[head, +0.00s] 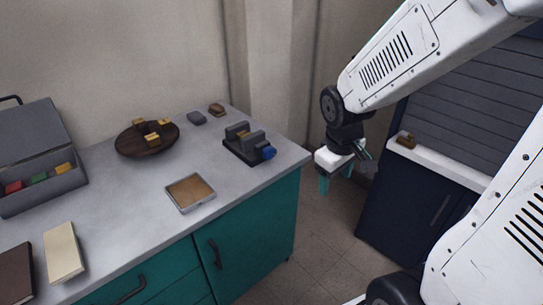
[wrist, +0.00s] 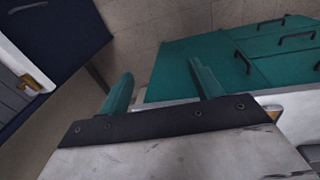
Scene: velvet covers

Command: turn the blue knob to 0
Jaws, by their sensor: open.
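The blue knob (head: 269,153) is on the right end of a dark fixture (head: 243,150) with grey upright blocks. The fixture stands near the right end of the grey worktop (head: 120,207). The knob is small here, and its marks and setting cannot be read. My gripper (head: 342,176) is in the air to the right of the worktop, apart from the knob. Its teal fingers point down and are spread with nothing between them. In the wrist view, my gripper (wrist: 160,78) shows two separated fingers over the floor and teal cabinet; the knob is not in that view.
A square tray (head: 190,193) lies in front of the fixture. A dark bowl (head: 147,139) with yellowish blocks stands behind left. An open grey box (head: 42,160) and two books are at left. A dark blue cabinet (head: 400,215) stands right, with floor between.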

